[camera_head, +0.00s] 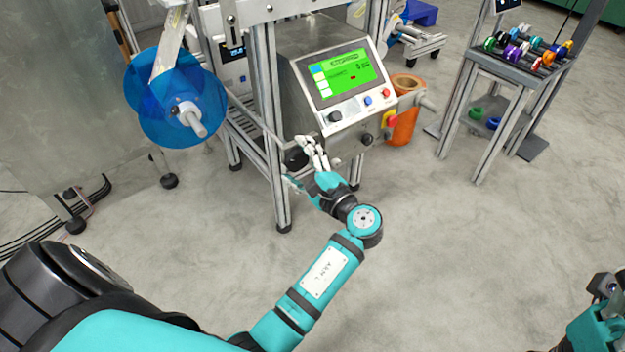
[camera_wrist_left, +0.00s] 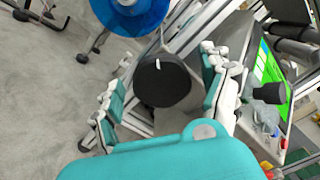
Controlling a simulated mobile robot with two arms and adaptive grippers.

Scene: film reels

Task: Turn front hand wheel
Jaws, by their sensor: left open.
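The front hand wheel (camera_head: 296,158) is a dark round knob low on the front of the machine, below the control panel. In the left wrist view the wheel (camera_wrist_left: 162,85) shows its black face with a short white mark near the top. My left gripper (camera_head: 302,164) is open at the wheel. In the left wrist view the gripper (camera_wrist_left: 160,78) has white-padded fingers on both sides of the wheel, with gaps visible; I cannot tell whether any finger touches it. In the head view the fingers partly hide the wheel. Only part of my right arm shows at the lower right edge.
The control panel (camera_head: 345,83) has a green screen, knobs and buttons above the wheel. A blue reel (camera_head: 165,100) hangs at the left. An orange roll (camera_head: 404,125) is at the right. A rack (camera_head: 505,70) of coloured spools stands farther right. The foreground floor is clear.

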